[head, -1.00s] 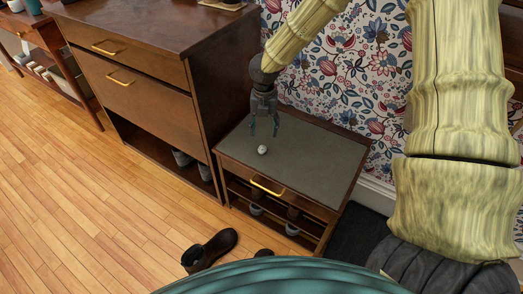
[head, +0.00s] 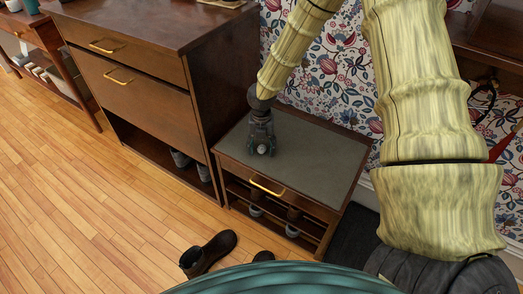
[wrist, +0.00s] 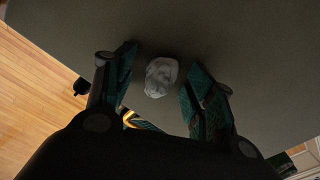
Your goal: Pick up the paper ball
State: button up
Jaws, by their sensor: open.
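The paper ball (head: 262,149) is small, crumpled and whitish. It lies on the grey-green top (head: 315,150) of a low wooden cabinet, partly hidden by my gripper in the head view. In the wrist view the paper ball (wrist: 161,77) sits between the two teal-padded fingers, with a gap on both sides. My gripper (head: 262,150) is low over the cabinet top, pointing down around the ball; its fingers also show in the wrist view (wrist: 160,88). It is open and holds nothing.
A taller brown cabinet (head: 150,85) stands close on the left. Floral wallpaper (head: 345,75) is behind the low cabinet. Its front has a brass handle (head: 267,186) and shelves with shoes. The rest of the grey-green top is clear.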

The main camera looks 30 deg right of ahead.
jog(key=c, duration=0.8)
jog(key=shift+r, duration=0.1)
jog(key=shift+c, duration=0.2)
